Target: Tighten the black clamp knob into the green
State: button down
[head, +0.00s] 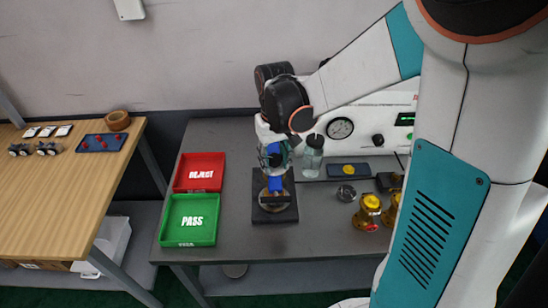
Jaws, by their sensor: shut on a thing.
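My gripper (275,183) points straight down over the black fixture base (262,215) on the grey bench. It is shut at the top of the round, brass-coloured and dark fixture part (274,200) standing on that base. The black clamp knob is hidden at the fingers and cannot be made out separately. No green mark or zone on the fixture can be told at this size.
A red REJECT tray (187,187) and a green PASS tray (175,233) lie left of the fixture. Behind are a glass jar (313,160) and a gauge panel (372,124). Brass parts (367,213) and a round metal piece (346,193) stand to the right. The bench front is clear.

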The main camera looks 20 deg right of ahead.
jog(key=m, duration=0.4)
jog(key=shift+f, duration=0.25)
jog(key=c, duration=2.3)
grip_release()
jog(key=m, duration=0.3)
jog(key=shift+m, duration=0.3)
jog(key=o, duration=0.4)
jog(key=m, duration=0.3)
jog(key=shift+w+r, duration=0.15)
jog(key=shift+w, duration=0.05)
jog(key=o, duration=0.7)
jog(key=shift+o, duration=0.2)
jog(key=shift+s+n, duration=0.15)
jog(key=shift+n, duration=0.25)
jog(key=n, duration=0.9)
jog(key=shift+n, duration=0.3)
jog(key=n, duration=0.3)
jog(key=shift+n+b, duration=0.3)
